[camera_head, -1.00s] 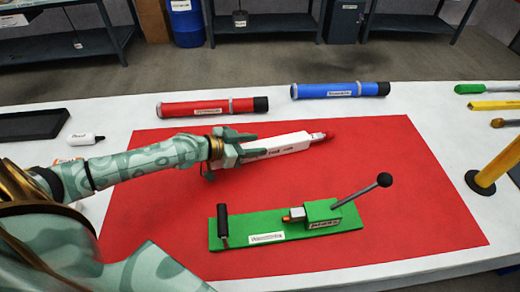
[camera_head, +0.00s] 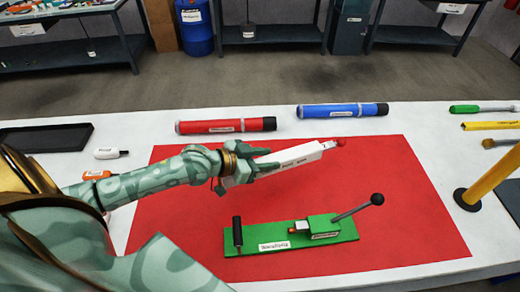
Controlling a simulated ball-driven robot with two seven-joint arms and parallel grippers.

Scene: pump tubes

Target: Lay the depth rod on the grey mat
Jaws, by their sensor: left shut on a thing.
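My left gripper (camera_head: 248,170) is shut on a white, long box-like thing with a red tip (camera_head: 305,157). It holds this thing over the back of the red mat (camera_head: 170,225), its red end pointing right and tilted up. The label is too small to read surely, so I cannot tell whether this is the depth rod. The fingers hide its near end. My right gripper is not in view.
A green pump base (camera_head: 300,240) with a lever stands on the mat. A red tube (camera_head: 227,125) and a blue tube (camera_head: 342,110) lie behind. A dark tray (camera_head: 45,138) is at left. The mat's right part is clear.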

